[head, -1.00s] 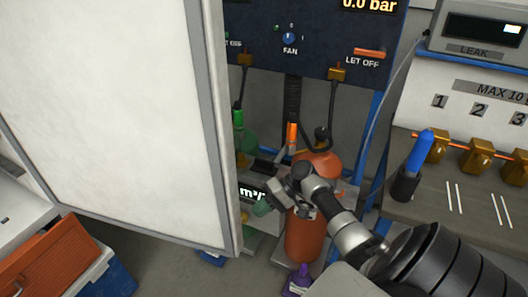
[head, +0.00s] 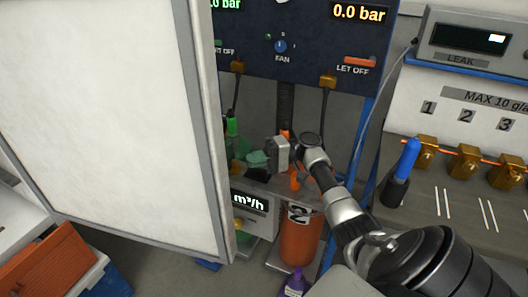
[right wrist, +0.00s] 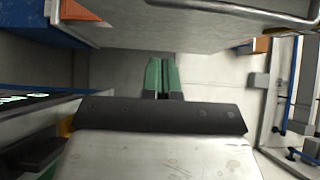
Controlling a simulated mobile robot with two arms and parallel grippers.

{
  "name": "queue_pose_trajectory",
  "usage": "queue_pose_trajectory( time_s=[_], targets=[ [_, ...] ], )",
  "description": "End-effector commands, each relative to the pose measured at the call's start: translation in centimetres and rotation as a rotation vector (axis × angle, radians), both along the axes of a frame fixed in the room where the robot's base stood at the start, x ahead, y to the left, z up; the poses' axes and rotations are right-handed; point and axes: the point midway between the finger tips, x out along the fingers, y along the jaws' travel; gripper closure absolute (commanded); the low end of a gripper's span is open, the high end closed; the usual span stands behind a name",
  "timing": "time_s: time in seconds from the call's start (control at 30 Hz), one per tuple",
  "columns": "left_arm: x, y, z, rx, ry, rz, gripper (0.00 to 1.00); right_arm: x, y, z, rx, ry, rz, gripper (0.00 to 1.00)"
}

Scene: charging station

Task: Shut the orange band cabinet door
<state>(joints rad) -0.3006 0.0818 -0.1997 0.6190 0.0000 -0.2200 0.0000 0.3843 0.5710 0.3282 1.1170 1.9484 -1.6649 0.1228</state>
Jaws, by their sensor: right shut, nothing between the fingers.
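A large white door panel (head: 100,110) with a grey frame stands open across the left of the head view. No orange band shows on the face turned to me. My right gripper (head: 257,159) is just right of the door's free edge, apart from it in the picture. Its green fingers are together and empty. They also show closed in the right wrist view (right wrist: 161,74), pointing away over grey floor. My left gripper is in neither view.
A dark panel with gauges (head: 300,40) stands behind, with an orange cylinder (head: 300,240) below it. A bench with brass valves (head: 465,160) and a blue marker (head: 405,165) is at right. Grey floor shows below the door.

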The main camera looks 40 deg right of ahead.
Motion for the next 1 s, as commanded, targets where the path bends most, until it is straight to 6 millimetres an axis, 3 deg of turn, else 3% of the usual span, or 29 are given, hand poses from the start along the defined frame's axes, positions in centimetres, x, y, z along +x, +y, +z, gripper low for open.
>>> queue_pose_trajectory(
  time_s=[0.2,0.4,1.0],
  targets=[
    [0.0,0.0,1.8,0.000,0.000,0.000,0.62,1.9,4.4,0.3,0.001,0.000,0.001,1.00],
    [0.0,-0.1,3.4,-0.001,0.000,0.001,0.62,0.7,7.0,0.2,-0.001,0.004,0.000,1.00],
    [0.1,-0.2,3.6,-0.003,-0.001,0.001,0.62,0.4,8.1,-0.1,-0.001,0.002,-0.002,1.00]
  ],
)
